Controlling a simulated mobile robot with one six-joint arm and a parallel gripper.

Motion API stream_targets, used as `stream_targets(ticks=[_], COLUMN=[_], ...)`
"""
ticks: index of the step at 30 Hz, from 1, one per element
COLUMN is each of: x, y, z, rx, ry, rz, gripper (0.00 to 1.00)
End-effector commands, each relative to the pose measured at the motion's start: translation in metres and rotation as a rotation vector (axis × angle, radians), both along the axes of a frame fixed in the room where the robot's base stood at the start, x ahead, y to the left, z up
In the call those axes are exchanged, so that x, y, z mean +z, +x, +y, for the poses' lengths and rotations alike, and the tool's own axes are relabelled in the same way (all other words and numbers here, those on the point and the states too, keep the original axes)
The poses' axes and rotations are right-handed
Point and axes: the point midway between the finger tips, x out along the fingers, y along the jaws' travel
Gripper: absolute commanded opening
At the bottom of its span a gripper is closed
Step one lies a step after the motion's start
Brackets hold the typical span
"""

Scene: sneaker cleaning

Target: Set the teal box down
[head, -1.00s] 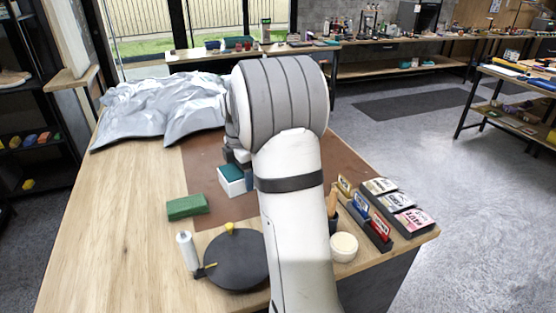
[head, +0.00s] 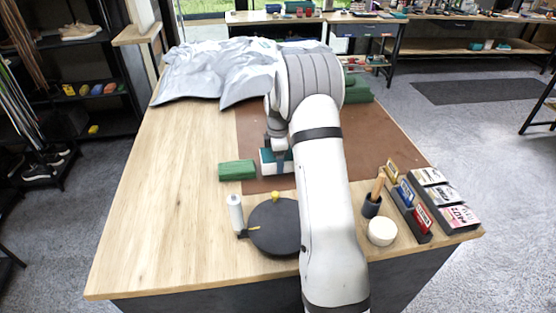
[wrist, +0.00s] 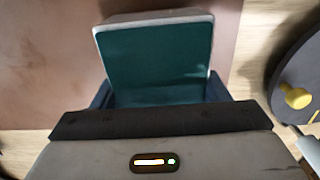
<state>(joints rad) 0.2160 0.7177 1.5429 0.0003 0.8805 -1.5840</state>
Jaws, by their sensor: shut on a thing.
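The teal box (head: 268,165) has a teal top and white sides. In the head view it is at the left part of the brown mat (head: 253,130), just right of a green block (head: 237,170), partly hidden by my arm. My gripper (head: 277,148) points down over it. In the wrist view the teal box (wrist: 158,58) sits between the blue fingers of my gripper (wrist: 160,92), which is shut on it. I cannot tell whether its underside touches the mat.
A dark round turntable (head: 275,232) with a yellow knob and a white bottle (head: 235,213) stand in front. Grey crumpled cloth (head: 215,72) covers the back. A cup, white round pot (head: 381,231) and card racks (head: 445,200) are at right. The left tabletop is clear.

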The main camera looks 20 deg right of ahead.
Motion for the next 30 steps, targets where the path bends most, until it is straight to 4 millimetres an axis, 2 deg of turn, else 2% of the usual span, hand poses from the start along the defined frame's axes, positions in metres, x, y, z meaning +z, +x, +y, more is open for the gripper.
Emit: stream_targets(ticks=[3,14,15,22,30], x=[-0.014,-0.02,-0.019,-0.019,-0.017], y=[0.0,0.0,0.0,0.0,0.0], z=[0.0,0.001,0.001,0.001,0.001], rx=[0.001,0.002,0.002,0.002,0.002], ry=[0.0,0.0,0.0,0.0,0.0], rz=[0.002,0.0,0.0,0.001,0.0], gripper=[0.35,0.35,0.7,0.89,0.9])
